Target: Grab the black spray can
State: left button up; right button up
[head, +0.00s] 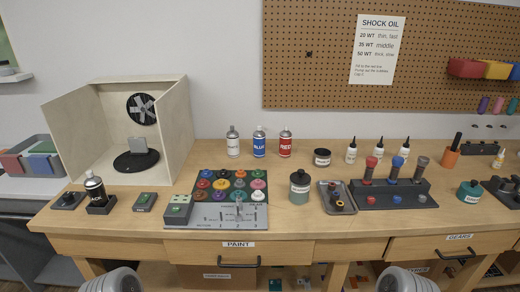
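The black spray can (96,190) stands upright at the left front of the workbench, in a dark square holder (101,208). Its label is white lettering on black, partly readable, and its top is pale. Neither of my grippers shows in the head view. Only rounded grey-white parts of my own arms show at the bottom edge, well below the can and apart from it.
An open wooden spray booth (175,110) with a turntable stands behind the can. Small dark devices (145,201) flank the holder. Grey, blue and red spray cans (259,142) stand at the back middle. A paint tray (213,214) with several coloured pots lies in front of them.

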aim_at(94, 186)
jog(key=k, duration=0.5)
jog(key=u, duration=1.25)
jog(key=i, duration=0.65)
jog(key=z, duration=1.25)
